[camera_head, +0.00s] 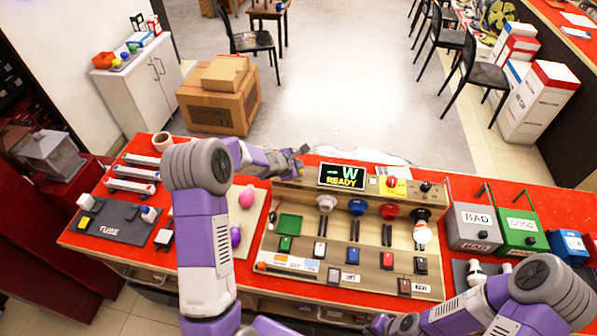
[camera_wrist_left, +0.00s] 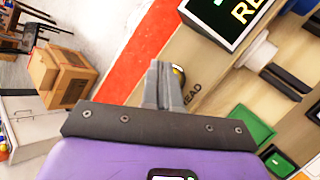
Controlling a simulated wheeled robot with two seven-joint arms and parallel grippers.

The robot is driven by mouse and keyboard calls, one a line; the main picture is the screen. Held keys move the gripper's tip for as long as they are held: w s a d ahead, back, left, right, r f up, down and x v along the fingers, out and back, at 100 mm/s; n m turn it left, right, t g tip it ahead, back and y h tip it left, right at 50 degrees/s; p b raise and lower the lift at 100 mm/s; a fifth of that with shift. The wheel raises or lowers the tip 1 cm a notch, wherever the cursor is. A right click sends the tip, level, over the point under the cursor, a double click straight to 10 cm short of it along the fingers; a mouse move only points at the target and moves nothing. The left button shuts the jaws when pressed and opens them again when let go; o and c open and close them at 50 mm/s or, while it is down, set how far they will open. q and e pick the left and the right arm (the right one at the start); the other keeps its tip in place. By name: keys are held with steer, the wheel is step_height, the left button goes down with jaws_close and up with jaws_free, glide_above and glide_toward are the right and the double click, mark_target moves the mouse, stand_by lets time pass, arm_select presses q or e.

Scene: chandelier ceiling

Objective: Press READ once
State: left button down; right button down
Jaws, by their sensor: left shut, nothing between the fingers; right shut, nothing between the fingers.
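A wooden console (camera_head: 335,255) stands on the red counter, with a display (camera_head: 341,176) showing a green W and READY. My left gripper (camera_head: 302,151) is shut and empty at the console's upper left, left of the display. In the left wrist view, its closed fingertips (camera_wrist_left: 166,68) are over the panel beside the READ label (camera_wrist_left: 191,93), whose first letter is partly covered. A small yellow and dark round part, seemingly the READ button (camera_wrist_left: 179,70), peeks out behind the fingertips. Whether they touch it is hidden.
The console has several coloured knobs, slots and small blocks, and a green tray (camera_head: 289,224). A grey BAD box (camera_head: 473,228) and a green box (camera_head: 522,232) stand to its right. A dark TUBE mat (camera_head: 112,222) lies at the left.

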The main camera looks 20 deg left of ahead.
arm_select(q)
steer(key=shift+f+b, duration=0.5)
steer(key=shift+b, duration=0.05)
stand_by(0.8)
steer(key=shift+r, duration=0.1)
steer(key=shift+r+p, duration=0.7)
steer(key=shift+r, duration=0.1)
step_height(320, 180, up, 5)
steer(key=p, duration=0.4)
steer(key=shift+r, duration=0.1)
stand_by(0.3)
stand_by(0.5)
